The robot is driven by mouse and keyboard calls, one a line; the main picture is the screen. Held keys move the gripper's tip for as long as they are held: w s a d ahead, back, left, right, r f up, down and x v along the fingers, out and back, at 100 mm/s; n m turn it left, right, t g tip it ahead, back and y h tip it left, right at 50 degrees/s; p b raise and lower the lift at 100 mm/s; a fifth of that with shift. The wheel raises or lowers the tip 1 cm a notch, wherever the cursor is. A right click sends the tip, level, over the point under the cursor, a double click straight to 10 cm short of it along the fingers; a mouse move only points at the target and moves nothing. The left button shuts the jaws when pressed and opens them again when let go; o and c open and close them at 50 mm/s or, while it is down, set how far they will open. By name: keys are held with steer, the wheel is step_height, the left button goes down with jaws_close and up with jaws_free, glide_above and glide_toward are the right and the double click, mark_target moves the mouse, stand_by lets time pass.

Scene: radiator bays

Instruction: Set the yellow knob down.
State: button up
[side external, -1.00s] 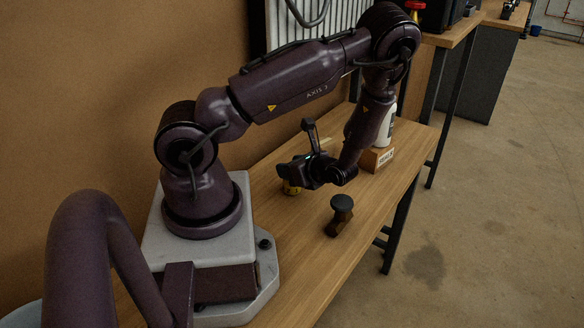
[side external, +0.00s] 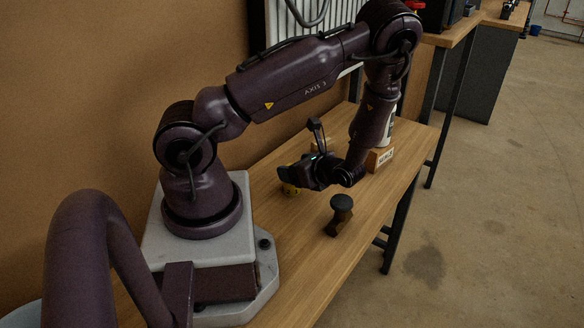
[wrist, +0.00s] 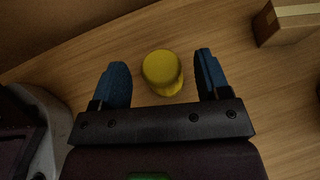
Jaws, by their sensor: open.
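The yellow knob (wrist: 162,71) stands on the wooden bench top, between and slightly beyond the two blue fingers of my gripper (wrist: 160,80) in the wrist view. The fingers are apart, with a gap on each side of the knob. In the side view the yellow knob (side external: 290,189) shows only in part, low beside my gripper (side external: 289,176), which hides the rest of it.
A dark round-topped knob on a wooden block (side external: 340,214) stands near the bench's front. A labelled wooden block (side external: 380,159) and a white bottle (side external: 388,132) are farther along the bench (side external: 330,265). A wooden block (wrist: 287,22) shows at upper right in the wrist view.

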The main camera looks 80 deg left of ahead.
steer(key=v, duration=1)
steer(key=s+d+r+n+t+h, duration=0.2)
steer(key=d+r+n+t+h, duration=0.3)
steer(key=r, duration=0.7)
steer(key=s+d+r+n+t+h, duration=0.2)
steer(key=d+r+n+t+h, duration=0.3)
steer(key=d+r, duration=0.4)
step_height(320, 180, up, 4)
steer(key=shift+f+n+t+h, duration=0.1)
steer(key=shift+n+t+h, duration=0.3)
steer(key=shift+n+t, duration=0.6)
